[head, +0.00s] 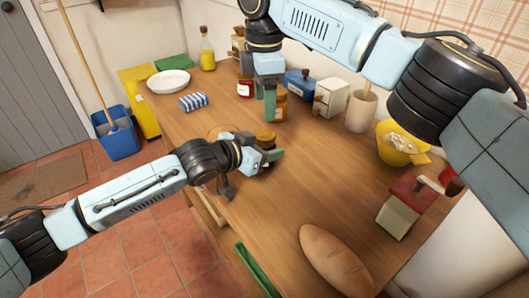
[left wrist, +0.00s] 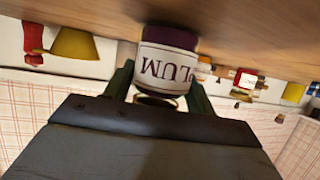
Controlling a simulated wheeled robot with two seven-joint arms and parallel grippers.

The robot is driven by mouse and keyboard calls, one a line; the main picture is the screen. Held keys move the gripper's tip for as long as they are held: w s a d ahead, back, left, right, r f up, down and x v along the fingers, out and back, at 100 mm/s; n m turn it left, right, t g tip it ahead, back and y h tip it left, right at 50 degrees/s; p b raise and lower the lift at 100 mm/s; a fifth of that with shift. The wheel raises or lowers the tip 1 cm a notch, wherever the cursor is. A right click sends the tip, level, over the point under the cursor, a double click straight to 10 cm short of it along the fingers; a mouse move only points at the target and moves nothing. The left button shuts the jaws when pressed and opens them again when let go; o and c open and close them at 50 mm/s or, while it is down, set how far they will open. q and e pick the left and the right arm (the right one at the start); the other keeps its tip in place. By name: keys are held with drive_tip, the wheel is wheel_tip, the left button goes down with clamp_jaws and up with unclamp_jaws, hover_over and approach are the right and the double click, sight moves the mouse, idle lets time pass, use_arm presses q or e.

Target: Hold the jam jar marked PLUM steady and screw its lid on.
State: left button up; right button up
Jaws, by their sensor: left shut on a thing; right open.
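The PLUM jar (left wrist: 168,65) shows upside down in the left wrist view, with dark purple contents and a white label. My left gripper (left wrist: 160,85) is shut on its sides, one green finger on each side. In the head view the jar (head: 266,138) stands near the table's middle, partly hidden by my left gripper (head: 262,152). A gold-brown round piece shows at its top; I cannot tell how it sits. My right gripper (head: 265,100) is open, pointing down, farther back beside another jar (head: 281,104).
A striped cloth (head: 194,102) and plate (head: 168,82) lie left.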

sight(265, 133)
drive_tip(key=shift+n, duration=2.3)
drive_tip(key=shift+f, duration=4)
drive_tip(key=shift+c, duration=0.4)
drive_tip(key=c, duration=0.9)
drive_tip(key=m, duration=0.3)
drive_tip(key=shift+c, duration=0.3)
drive_tip(key=m, duration=0.3)
drive_tip(key=shift+m, duration=0.4)
drive_tip(key=o, duration=1.1)
